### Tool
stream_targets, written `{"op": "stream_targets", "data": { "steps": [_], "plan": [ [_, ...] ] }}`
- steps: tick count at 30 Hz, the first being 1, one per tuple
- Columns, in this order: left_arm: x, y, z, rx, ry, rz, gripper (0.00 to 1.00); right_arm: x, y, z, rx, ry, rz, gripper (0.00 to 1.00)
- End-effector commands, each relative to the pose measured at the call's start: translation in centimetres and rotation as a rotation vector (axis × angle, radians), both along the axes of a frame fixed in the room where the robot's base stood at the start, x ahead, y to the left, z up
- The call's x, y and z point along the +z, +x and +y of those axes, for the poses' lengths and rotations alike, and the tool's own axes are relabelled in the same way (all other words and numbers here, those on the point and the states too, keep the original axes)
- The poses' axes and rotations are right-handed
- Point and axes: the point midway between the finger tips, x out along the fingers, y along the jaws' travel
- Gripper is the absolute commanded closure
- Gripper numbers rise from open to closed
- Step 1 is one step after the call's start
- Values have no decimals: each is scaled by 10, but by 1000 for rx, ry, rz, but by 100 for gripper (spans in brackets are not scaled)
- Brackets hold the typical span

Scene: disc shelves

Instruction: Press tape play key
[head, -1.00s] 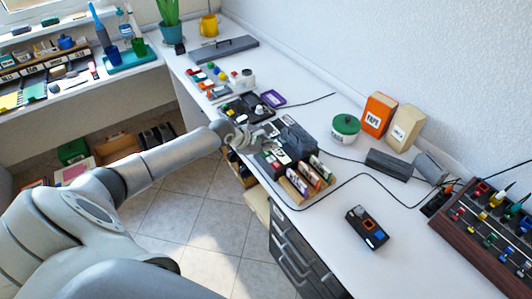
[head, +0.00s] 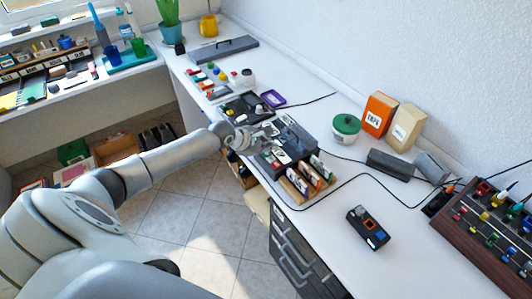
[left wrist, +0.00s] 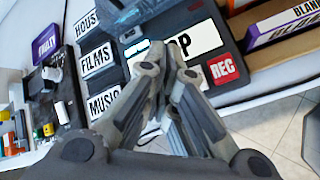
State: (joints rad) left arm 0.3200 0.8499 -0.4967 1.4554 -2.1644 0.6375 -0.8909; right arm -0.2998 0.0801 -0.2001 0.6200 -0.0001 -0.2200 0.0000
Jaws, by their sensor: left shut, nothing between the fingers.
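The dark tape recorder (head: 298,138) stands on the white bench, with pale and red keys along its near side. My left gripper (head: 268,137) is over its key side. In the left wrist view the gripper (left wrist: 165,58) is shut and empty, its fingertips over the keys. A white key (left wrist: 203,40) reads "OP", its start hidden by the fingers, and a red key (left wrist: 222,69) reads REC. Another light key (left wrist: 137,47) is partly covered, its label unreadable. I cannot tell whether the fingertips touch a key. My right gripper is not in view.
A wooden rack of cassettes (head: 290,190) stands beside the recorder. A black cable crosses the bench. A small black device (head: 368,229) lies nearer, with clear bench around it.

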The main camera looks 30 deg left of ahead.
Motion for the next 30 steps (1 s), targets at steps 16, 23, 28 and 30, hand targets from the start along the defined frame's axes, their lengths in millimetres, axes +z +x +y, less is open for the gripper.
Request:
{"op": "stream_targets", "data": {
  "steps": [16, 23, 28, 30],
  "plan": [
    [-7, 0, 0, 0, 0, 0, 100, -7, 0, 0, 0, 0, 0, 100],
    [-9, 0, 0, 0, 0, 0, 100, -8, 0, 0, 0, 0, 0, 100],
    [-9, 0, 0, 0, 0, 1, 100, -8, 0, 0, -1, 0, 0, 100],
    [-8, 0, 0, 0, 0, 1, 100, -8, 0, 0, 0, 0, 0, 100]
  ]
}}
